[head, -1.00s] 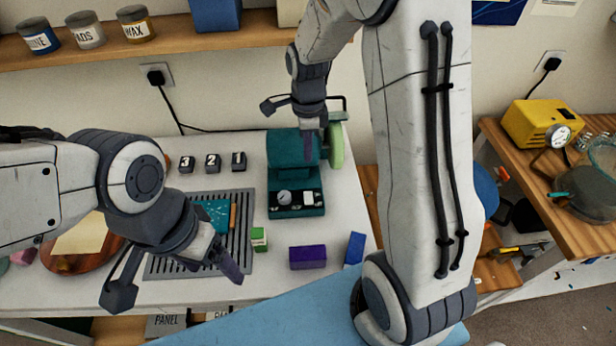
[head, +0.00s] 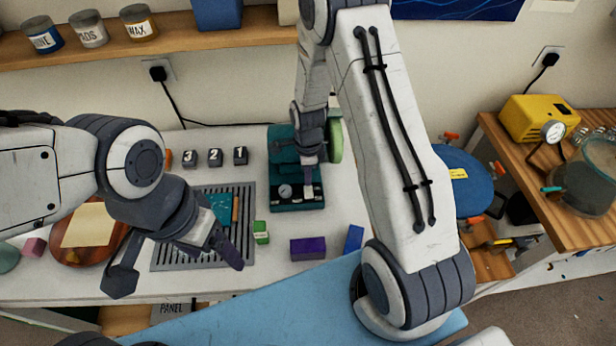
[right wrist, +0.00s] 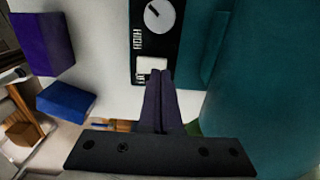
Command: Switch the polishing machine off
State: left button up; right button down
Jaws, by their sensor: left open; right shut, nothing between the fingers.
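The teal polishing machine (head: 283,145) stands on the white bench, with a green wheel (head: 335,140) on its right side. Its front panel carries a dial (head: 285,191) and a white switch, part hidden by my gripper in the head view. In the right wrist view the dial (right wrist: 159,16) and the white switch (right wrist: 152,66) show, with "HIGH" lettering between them. My right gripper (right wrist: 160,78) is shut and empty, its tips at the lower edge of the switch; I cannot tell whether they touch. My left gripper (head: 228,262) is open and empty over the bench front.
A purple block (head: 308,248), a blue block (head: 353,239) and a green block (head: 261,232) stand in front of the machine. A slotted grey mat (head: 190,258) lies left. Blocks numbered 3, 2, 1 (head: 214,157) stand behind it. A yellow pump (head: 540,121) is at right.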

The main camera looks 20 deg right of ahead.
aim_at(309, 192)
jog(key=shift+f, duration=1)
jog(key=shift+f, duration=0.1)
